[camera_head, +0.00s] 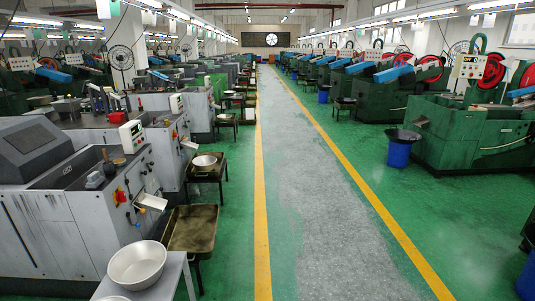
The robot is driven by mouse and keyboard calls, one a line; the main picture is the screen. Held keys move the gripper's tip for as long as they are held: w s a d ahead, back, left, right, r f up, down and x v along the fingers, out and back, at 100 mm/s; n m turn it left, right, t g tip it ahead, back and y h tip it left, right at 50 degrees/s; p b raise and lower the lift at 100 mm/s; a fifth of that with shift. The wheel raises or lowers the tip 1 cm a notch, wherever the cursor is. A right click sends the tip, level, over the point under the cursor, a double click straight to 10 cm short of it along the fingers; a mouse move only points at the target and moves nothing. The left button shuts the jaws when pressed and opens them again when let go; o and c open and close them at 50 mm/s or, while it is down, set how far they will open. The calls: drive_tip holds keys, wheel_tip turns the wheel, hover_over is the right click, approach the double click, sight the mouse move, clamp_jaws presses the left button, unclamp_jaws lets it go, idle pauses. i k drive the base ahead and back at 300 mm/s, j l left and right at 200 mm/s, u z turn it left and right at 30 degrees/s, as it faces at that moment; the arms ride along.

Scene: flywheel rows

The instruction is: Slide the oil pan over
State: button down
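No label marks the oil pan, and I cannot tell which vessel it is. A brown, oil-stained rectangular tray (207,228) sits on a dark stand at the left of the aisle. A round silver basin (137,265) rests on a grey table at the bottom left. Another silver basin (205,161) is on a dark stand farther back. A dark round pan (403,135) lies on top of a blue bucket (398,154) at the right. My gripper is not in view.
Grey machines (75,195) line the left and green machines (475,135) line the right. A grey aisle (300,170) between yellow lines (260,200) is clear. A metal chute (151,201) juts out above the tray. A blue bin (527,275) stands at the right edge.

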sight(192, 228)
drive_tip(key=i, duration=1.9)
drive_tip(key=i+l+u, duration=0.2)
drive_tip(key=i+u, duration=0.3)
drive_tip(key=i, duration=0.3)
drive_tip(key=i+l+u, duration=0.5)
drive_tip(key=i, duration=0.25)
drive_tip(key=i+l+u, duration=0.45)
drive_tip(key=i+l, duration=0.2)
drive_tip(key=l, duration=0.2)
